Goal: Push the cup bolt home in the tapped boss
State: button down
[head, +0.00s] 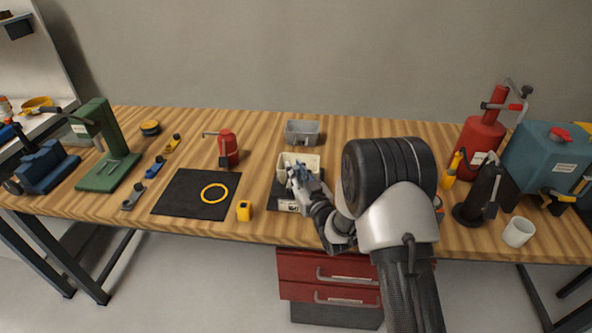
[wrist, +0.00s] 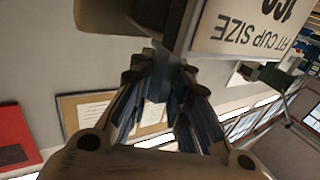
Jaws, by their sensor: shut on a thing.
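My gripper (head: 303,182) is at the cream cup (head: 284,162) on a dark stand in the middle of the bench. In the wrist view the fingertips (wrist: 160,80) are close together on a small blue-grey piece (wrist: 157,88), which I take for the cup bolt. The bolt is mostly covered by the fingers, and its far end is hard to make out. The stand's label (wrist: 255,25) reads "FIT CUP SIZE 100" upside down, just beyond the fingertips. I cannot make out the tapped boss or how deep the bolt sits.
A grey metal tray (head: 302,132) stands behind the cup.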

jog(key=shift+f, duration=0.65)
jog(key=c, duration=1.4)
grip_release()
jog(key=v, duration=1.2)
jog(key=shift+f, duration=0.1)
